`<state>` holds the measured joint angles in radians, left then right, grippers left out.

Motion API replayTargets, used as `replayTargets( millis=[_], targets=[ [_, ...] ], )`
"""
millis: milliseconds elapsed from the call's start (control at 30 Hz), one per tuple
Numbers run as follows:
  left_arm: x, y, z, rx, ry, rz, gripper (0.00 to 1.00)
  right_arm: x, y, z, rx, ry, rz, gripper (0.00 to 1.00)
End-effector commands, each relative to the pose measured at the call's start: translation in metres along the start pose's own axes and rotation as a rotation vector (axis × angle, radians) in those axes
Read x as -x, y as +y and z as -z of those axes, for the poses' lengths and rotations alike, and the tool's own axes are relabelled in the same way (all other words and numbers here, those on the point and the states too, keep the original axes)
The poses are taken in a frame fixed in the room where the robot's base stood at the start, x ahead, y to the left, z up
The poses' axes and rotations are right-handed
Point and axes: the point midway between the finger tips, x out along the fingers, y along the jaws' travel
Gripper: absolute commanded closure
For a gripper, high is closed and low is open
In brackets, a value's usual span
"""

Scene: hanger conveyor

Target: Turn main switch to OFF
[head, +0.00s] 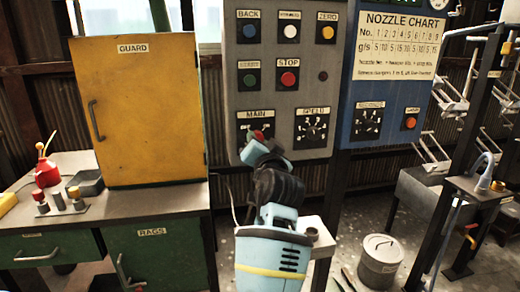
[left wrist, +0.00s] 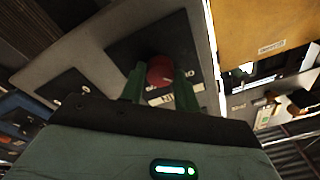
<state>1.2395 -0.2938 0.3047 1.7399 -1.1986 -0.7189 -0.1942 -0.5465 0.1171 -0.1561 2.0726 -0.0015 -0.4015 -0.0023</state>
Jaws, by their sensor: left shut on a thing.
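The main switch, a red knob on a black plate under the label MAIN, is on the grey control panel (head: 300,85). In the head view only a small part of the red main switch (head: 267,129) shows past my left gripper (head: 258,138). In the left wrist view the round red main switch (left wrist: 160,68) sits between the two green fingers of my left gripper (left wrist: 161,80), which is shut on it. I cannot tell from these views which way the switch points; the small plates beside it are not legible. My right gripper is not in view.
A SPEED dial (head: 312,127) is just right of the switch, with a red STOP button (head: 288,78) above. A yellow GUARD cabinet (head: 145,110) stands at left on the workbench (head: 140,203). A blue nozzle panel (head: 385,75) adjoins at right. A lidded bucket (head: 379,265) is on the floor.

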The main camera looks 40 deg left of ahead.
Motion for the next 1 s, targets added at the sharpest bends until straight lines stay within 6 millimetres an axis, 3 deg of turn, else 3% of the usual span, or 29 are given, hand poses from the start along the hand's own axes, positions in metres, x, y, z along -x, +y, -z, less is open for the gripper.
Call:
replayTargets(
  millis=[733,767,900,1000],
  targets=[
    [-0.0004,-0.0018,0.0018,0.088,-0.001,0.01,0.91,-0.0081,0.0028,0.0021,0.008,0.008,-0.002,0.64],
    [-0.0004,-0.0018,0.0018,0.088,-0.001,0.01,0.66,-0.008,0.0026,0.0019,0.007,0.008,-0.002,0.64],
    [-0.0003,-0.0013,0.0014,0.087,-0.002,0.009,0.48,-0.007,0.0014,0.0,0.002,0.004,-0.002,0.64],
    [-0.0002,-0.0008,0.001,0.086,-0.003,0.008,0.47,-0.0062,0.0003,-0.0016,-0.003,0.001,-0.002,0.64]
  ],
)
